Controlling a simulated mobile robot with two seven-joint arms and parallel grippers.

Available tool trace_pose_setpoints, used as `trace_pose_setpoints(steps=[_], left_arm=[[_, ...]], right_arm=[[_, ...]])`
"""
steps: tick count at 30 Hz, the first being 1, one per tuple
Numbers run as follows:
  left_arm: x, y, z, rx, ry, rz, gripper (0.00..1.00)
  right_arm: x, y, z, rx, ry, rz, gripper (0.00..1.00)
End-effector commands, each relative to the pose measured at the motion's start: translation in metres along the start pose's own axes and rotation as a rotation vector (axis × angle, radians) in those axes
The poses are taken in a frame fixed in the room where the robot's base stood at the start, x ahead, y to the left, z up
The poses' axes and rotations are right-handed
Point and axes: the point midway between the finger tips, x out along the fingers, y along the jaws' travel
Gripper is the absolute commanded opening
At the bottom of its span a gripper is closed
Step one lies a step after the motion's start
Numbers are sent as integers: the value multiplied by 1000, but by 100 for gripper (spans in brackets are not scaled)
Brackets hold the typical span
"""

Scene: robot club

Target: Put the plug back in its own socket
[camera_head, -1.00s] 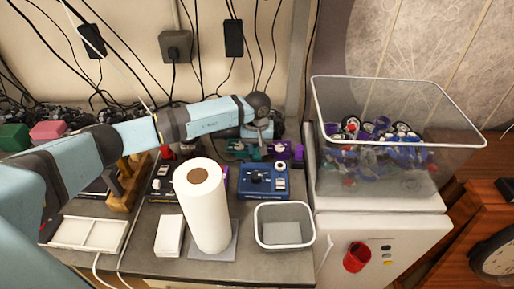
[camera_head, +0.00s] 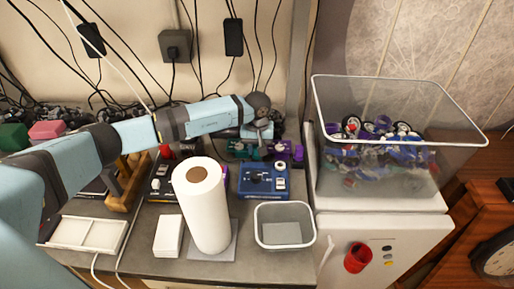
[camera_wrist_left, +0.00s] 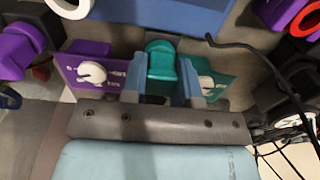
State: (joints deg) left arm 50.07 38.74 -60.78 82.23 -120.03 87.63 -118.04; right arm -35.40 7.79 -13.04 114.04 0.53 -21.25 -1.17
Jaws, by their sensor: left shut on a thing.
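My left gripper (camera_wrist_left: 164,82) is shut on a teal plug (camera_wrist_left: 161,62), whose block shows between the two blue fingers in the left wrist view. A purple unit with a white knob (camera_wrist_left: 92,72) lies to the left of the fingers there, and a teal unit with a white knob (camera_wrist_left: 218,82) to the right. In the head view the teal unit (camera_head: 241,149) and purple unit (camera_head: 284,150) stand at the back of the bench, below my left wrist. The held plug's lower end and any socket opening under it are hidden. My right gripper is out of view.
A paper roll (camera_head: 207,215), a blue unit (camera_head: 263,181) and a grey bin (camera_head: 285,228) stand in front. A clear crate (camera_head: 395,170) is at the right. A purple block (camera_wrist_left: 18,48) and a black cable (camera_wrist_left: 262,62) flank the gripper in the wrist view. Cables hang behind.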

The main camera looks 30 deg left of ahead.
Motion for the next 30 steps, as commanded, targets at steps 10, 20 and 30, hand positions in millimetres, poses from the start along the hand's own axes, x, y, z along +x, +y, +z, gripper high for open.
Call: trace_pose_setpoints(steps=[10, 20, 30], left_arm=[[1, 0, -1, 0, 1, 0, 7], [2, 0, -1, 0, 0, -1, 7], [2, 0, -1, -1, 0, 0, 57]], right_arm=[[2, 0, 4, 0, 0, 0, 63], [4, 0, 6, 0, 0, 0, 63], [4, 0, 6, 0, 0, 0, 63]])
